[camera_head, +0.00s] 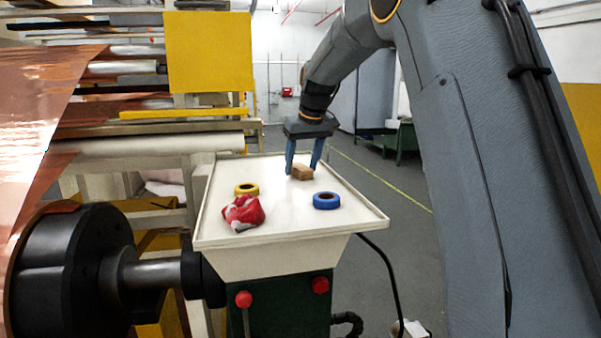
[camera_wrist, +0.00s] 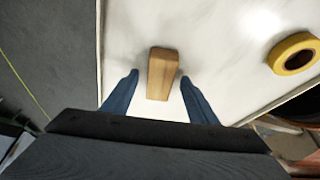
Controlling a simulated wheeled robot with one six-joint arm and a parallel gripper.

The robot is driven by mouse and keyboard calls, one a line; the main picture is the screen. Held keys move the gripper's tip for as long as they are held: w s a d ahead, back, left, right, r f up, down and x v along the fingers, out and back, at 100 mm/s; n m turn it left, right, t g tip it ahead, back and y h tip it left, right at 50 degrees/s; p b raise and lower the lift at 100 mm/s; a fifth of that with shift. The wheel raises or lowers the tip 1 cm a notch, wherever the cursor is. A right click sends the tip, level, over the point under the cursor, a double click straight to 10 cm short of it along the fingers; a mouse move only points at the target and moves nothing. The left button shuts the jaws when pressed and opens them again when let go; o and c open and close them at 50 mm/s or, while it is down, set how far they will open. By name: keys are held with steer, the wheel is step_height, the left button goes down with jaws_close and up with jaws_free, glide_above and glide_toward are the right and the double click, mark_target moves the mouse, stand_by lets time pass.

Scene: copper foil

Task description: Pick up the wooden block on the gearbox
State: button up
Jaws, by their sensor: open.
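The wooden block (camera_head: 302,172) lies on the white top of the gearbox (camera_head: 285,219), near its far side. In the wrist view the block (camera_wrist: 162,73) sits between the two blue fingers, its lower part reaching in between them. My gripper (camera_head: 302,170) is over the block with its fingers pointing down. In the wrist view my gripper (camera_wrist: 159,80) is open, with a gap between each finger and the block. I cannot tell whether the fingertips touch the white top.
A blue tape roll (camera_head: 327,201), a yellow tape roll (camera_head: 246,189) and a crumpled red and white cloth (camera_head: 243,212) lie on the same top. A low rim edges it. The copper foil machine stands at left. Open floor (camera_head: 385,195) lies at right.

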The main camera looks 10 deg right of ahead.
steer(key=c, duration=1.2)
steer(key=shift+o, duration=0.2)
